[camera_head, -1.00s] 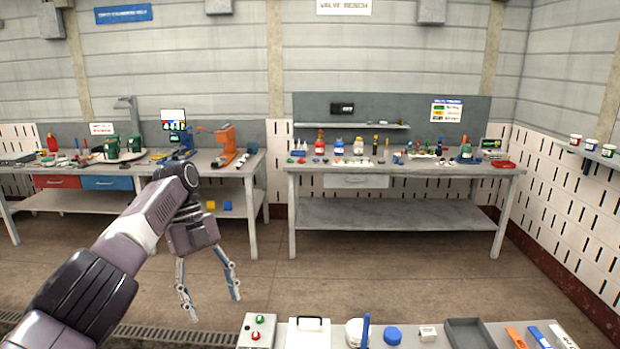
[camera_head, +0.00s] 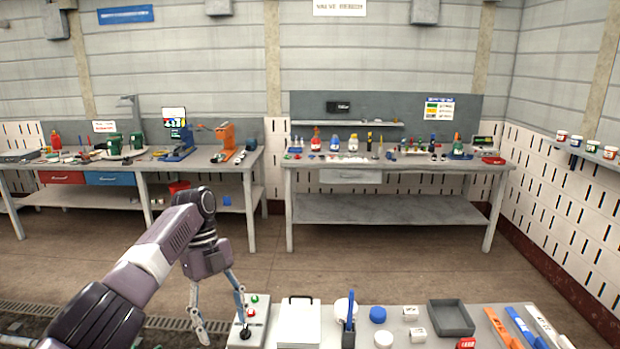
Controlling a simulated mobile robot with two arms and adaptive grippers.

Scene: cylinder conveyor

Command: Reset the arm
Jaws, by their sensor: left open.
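My left gripper (camera_head: 224,325) hangs from my left arm, which comes in from the lower left. Its two fingers point down and stand apart, with nothing between them. It shows at the left end of the near table (camera_head: 268,345), and its right finger overlaps the grey control box (camera_head: 244,311) with green and red buttons. I cannot tell whether it touches the box. My right gripper is not in view.
The near table holds a white clipboard (camera_head: 300,322), a blue lid (camera_head: 378,314), a grey tray (camera_head: 451,317) and an orange bar (camera_head: 497,325). Two workbenches stand by the back wall, the right one with a grey top (camera_head: 300,166). Open floor (camera_head: 400,270) lies between.

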